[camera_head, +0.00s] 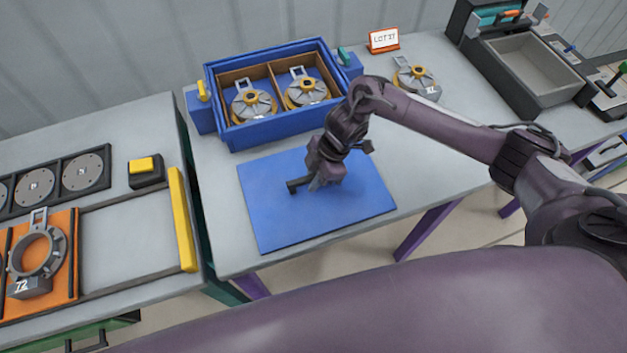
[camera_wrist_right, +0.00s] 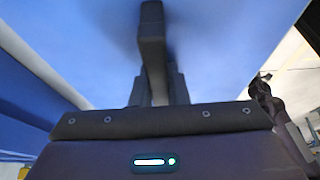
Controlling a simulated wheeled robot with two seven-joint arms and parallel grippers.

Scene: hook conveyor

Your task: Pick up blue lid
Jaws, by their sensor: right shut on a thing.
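The blue lid (camera_head: 275,220) is a flat square panel at the front edge of the middle table, just in front of the blue box. It looks flat on or very close to the tabletop; I cannot tell whether there is a gap. A black bar handle (camera_head: 296,186) stands at its middle. My right gripper (camera_head: 314,182) reaches down over the lid and is shut on this handle. In the right wrist view the dark handle (camera_wrist_right: 152,35) runs between the fingers, with the lid's blue surface (camera_wrist_right: 230,50) filling the background. My left gripper is not in view.
Behind the lid stands the open blue box (camera_head: 265,132), with two ringed parts (camera_head: 254,103) in its compartments. A similar part (camera_head: 414,78) and a sign (camera_head: 384,39) stand to the right. A left table holds an orange tray (camera_head: 66,225) and a yellow bar (camera_head: 182,220).

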